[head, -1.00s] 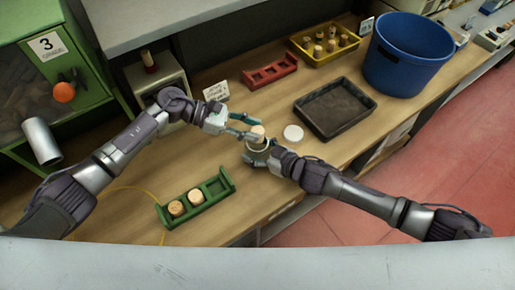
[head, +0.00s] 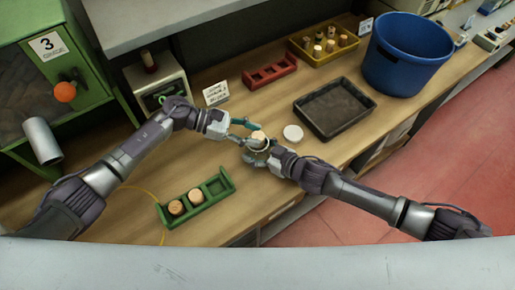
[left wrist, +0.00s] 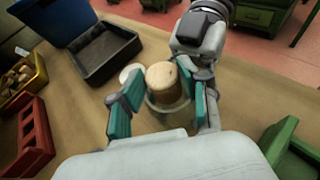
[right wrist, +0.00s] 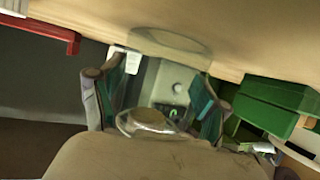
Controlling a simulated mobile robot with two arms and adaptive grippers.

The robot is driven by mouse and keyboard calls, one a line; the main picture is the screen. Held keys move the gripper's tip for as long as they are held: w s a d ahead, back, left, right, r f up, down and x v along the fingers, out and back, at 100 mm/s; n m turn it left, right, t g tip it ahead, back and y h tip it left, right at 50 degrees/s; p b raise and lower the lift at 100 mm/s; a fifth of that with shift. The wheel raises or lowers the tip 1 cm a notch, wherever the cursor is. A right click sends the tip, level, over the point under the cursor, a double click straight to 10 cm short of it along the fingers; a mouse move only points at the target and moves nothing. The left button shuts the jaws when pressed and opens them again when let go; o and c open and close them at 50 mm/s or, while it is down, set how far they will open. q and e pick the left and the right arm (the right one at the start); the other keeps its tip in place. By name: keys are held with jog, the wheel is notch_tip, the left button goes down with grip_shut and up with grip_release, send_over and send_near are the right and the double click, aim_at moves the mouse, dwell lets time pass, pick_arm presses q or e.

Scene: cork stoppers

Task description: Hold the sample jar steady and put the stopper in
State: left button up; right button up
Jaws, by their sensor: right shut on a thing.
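The pale cork stopper (head: 257,137) is at the mouth of the glass sample jar (head: 258,149); how deep it sits is unclear. In the left wrist view the stopper (left wrist: 163,84) stands above the jar rim (left wrist: 182,104). My left gripper (head: 248,131) is open, its teal fingers on either side of the stopper. My right gripper (head: 262,154) is shut on the jar. The clear jar (right wrist: 148,122) shows between its pads in the right wrist view, where the stopper cannot be made out.
A white disc (head: 293,133) and a dark tray (head: 337,109) lie to the right. A green rack (head: 216,185) with two corks is in front. A red rack (head: 270,73), a yellow bin (head: 329,45) with several corks and a blue tub (head: 406,55) stand behind.

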pick_arm(q)
jog(key=shift+o, duration=0.9)
jog(key=shift+s+a+f, duration=0.15)
jog(key=shift+f, duration=0.35)
jog(key=shift+s+a+f, duration=0.1)
jog(key=shift+f, duration=0.4)
pick_arm(e)
jog(key=shift+s+a+r, duration=0.1)
jog(key=shift+s+a, duration=0.05)
pick_arm(q)
jog(key=shift+a+y, duration=0.15)
jog(key=shift+y, duration=0.15)
pick_arm(e)
jog(key=shift+w, duration=0.2)
pick_arm(q)
jog(key=r+v, duration=0.1)
jog(key=v, duration=0.6)
jog(key=shift+w+d+r, duration=0.2)
jog(key=shift+d+r, duration=0.05)
jog(key=shift+r, duration=0.05)
pick_arm(e)
jog(key=shift+s+f, duration=0.1)
jog(key=shift+f, duration=0.1)
